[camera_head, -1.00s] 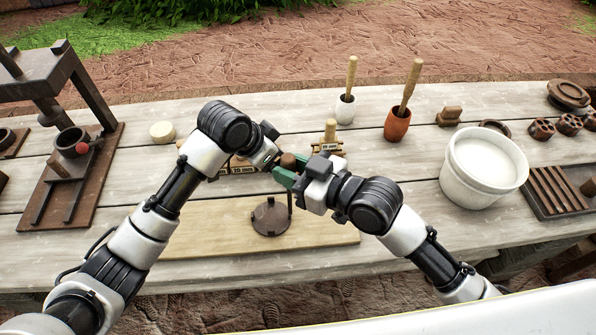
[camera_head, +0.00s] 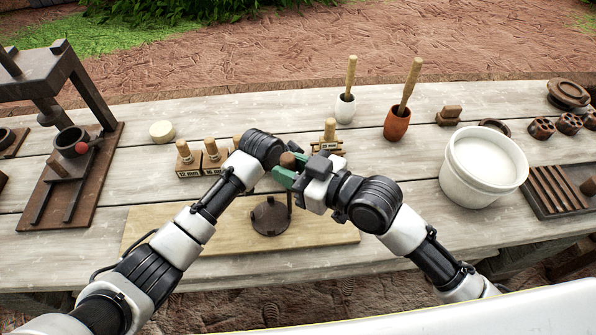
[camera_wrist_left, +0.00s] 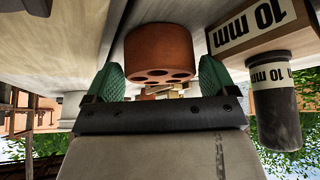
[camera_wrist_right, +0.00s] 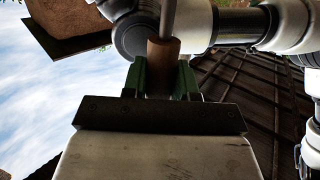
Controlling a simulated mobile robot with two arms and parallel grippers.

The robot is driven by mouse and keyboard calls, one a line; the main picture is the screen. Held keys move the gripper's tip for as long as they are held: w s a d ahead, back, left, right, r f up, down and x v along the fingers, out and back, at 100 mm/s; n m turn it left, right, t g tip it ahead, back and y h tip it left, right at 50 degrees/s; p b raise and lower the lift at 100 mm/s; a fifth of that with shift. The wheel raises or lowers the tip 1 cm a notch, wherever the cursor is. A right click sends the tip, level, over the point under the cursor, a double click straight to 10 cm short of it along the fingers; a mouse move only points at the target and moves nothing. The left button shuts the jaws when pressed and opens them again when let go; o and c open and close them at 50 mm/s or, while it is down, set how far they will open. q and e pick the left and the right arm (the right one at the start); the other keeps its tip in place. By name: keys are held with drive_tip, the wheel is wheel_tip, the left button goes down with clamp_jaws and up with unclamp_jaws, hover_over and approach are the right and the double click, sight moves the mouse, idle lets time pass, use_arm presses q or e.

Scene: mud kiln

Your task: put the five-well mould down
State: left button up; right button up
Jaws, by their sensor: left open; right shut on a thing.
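The five-well mould (camera_wrist_left: 160,52), a reddish-brown cylinder with several round holes in its face, shows in the left wrist view. It lies between the spread green fingers of my left gripper (camera_wrist_left: 161,78), which is open. Gaps show beside it; I cannot tell what it rests on. In the head view my left arm hides that gripper and the mould. My right gripper (camera_head: 288,178) is shut on the brown handle (camera_wrist_right: 162,66) of a tool with a thin metal rod. It is above the pale board (camera_head: 165,225), near a dark round disc (camera_head: 270,214).
Stamp-like blocks with wooden handles (camera_head: 188,160) stand behind my left arm; one marked 10 mm (camera_wrist_left: 262,22) is close beside the left gripper. A white bucket (camera_head: 484,168) stands right, a press (camera_head: 70,175) left. Two mortars (camera_head: 396,124) stand behind. The front of the board is clear.

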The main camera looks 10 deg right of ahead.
use_arm(q)
drive_tip(key=shift+f, duration=0.1)
drive_tip(key=shift+w, duration=0.1)
drive_tip(key=c, duration=0.9)
